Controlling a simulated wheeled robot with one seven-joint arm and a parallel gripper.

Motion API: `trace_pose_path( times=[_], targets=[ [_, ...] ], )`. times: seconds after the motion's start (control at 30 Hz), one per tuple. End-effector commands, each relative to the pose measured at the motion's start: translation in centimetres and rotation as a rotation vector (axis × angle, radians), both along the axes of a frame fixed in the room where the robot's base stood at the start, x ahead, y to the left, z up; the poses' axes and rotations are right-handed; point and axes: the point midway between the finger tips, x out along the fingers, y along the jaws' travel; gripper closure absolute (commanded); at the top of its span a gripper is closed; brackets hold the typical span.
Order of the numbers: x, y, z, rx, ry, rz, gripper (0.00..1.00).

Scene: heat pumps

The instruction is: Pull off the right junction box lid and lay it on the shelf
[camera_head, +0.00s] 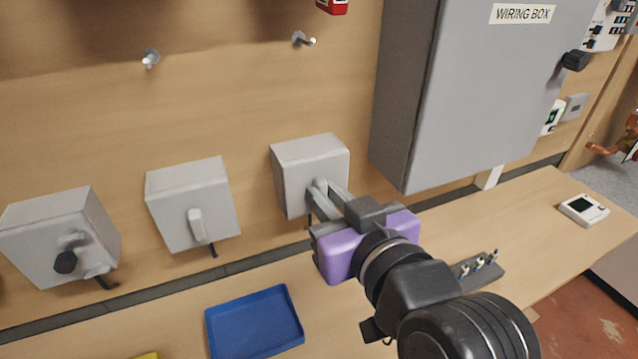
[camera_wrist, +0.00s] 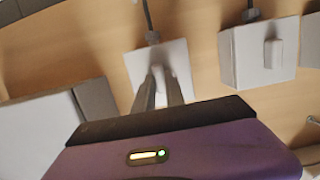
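The right junction box (camera_head: 295,168) is a grey box on the wooden wall, with its lid (camera_head: 332,166) on its front. My gripper (camera_head: 320,190) is in front of this lid, its two fingers close together at the grip in the lid's middle. In the wrist view the fingers (camera_wrist: 158,78) reach the lid (camera_wrist: 135,66) with a narrow gap between them. They appear shut on the grip, which they mostly hide. The lid sits on the box. The shelf (camera_head: 420,240) is the wooden ledge running below the boxes.
A middle box (camera_head: 180,210) with a lid grip and a left box (camera_head: 50,245) with a black knob hang alongside. A blue tray (camera_head: 255,322) lies on the shelf. The large wiring box (camera_head: 480,90) juts out on the right. A thermostat (camera_head: 583,209) lies at far right.

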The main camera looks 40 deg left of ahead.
Motion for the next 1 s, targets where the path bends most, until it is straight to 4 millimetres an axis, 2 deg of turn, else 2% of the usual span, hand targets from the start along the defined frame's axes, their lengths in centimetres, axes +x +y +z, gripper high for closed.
trace_pose_path(
  times=[0.07, 0.53, 1.0],
  targets=[
    [0.0, 0.0, 0.0, 0.0, 0.0, 0.0, 1.0],
    [-0.1, -0.3, 0.0, 0.0, 0.0, 0.0, 1.0],
    [-1.0, -2.6, 0.0, 0.0, 0.0, -0.001, 1.0]
  ],
)
